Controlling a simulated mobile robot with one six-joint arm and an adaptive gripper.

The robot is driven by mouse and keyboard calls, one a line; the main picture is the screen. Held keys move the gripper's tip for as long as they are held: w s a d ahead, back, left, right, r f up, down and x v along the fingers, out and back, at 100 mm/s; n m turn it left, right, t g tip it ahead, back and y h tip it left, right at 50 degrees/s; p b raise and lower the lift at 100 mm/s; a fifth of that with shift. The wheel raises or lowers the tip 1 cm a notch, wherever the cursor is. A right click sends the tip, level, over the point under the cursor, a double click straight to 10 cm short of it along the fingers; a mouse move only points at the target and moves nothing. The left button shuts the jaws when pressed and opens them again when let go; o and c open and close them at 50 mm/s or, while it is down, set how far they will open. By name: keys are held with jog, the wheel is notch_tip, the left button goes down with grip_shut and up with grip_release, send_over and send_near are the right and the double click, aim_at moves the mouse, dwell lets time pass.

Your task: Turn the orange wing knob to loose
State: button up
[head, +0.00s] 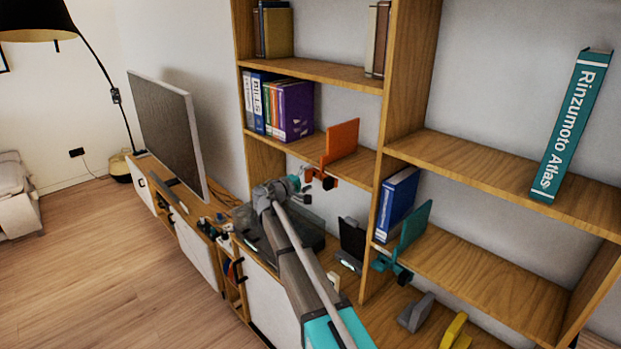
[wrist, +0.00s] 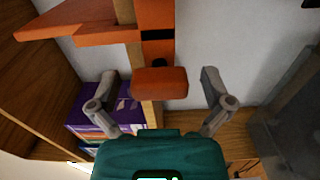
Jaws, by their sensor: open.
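The orange wing knob (wrist: 160,83) shows as a rounded block in the middle of the wrist view, its long side lying across the picture. A dark screw shows just behind it. It belongs to the orange bookend clamp (head: 342,140) on the shelf edge, whose orange body (wrist: 85,22) fills the upper left of the wrist view. My gripper (wrist: 160,88) is open, with one grey finger on each side of the knob and a clear gap to both. In the head view my gripper (head: 304,184) is just below the shelf by the clamp, and the knob is hard to make out.
Purple books (head: 295,110) stand left of the clamp on the same shelf. A teal bookend clamp (head: 413,228) and a blue book (head: 397,200) are on the lower right shelf. A television (head: 170,125) stands on the low cabinet. The floor at left is clear.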

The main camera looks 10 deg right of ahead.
jog(key=shift+a, duration=0.1)
jog(key=v, duration=1.2)
jog(key=s+d+f+m+g+y+b, duration=0.35)
jog(key=s+d+f+g+y, duration=0.25)
jog(key=s+d+f, duration=0.75)
jog(key=s+f+m+g+y+b, duration=0.1)
jog(key=s+f+y, duration=0.2)
jog(key=s, duration=0.3)
jog(key=s+a+f+m+g+y+b, duration=0.1)
jog(key=s+f+y, duration=0.1)
jog(key=s+f, duration=0.2)
jog(key=s+a+f+m+g+y+b, duration=0.1)
jog(key=s+f+g+y, duration=0.1)
jog(key=s, duration=0.6)
jog(key=shift+s+a+f+y, duration=0.1)
jog(key=shift+f+y, duration=0.3)
jog(key=shift+f, duration=0.2)
jog(key=shift+s+a+f+y, duration=0.1)
jog(key=shift+f+y, duration=0.3)
jog(key=shift+f, duration=0.25)
jog(key=shift+s+a, duration=0.1)
jog(key=shift+s, duration=0.2)
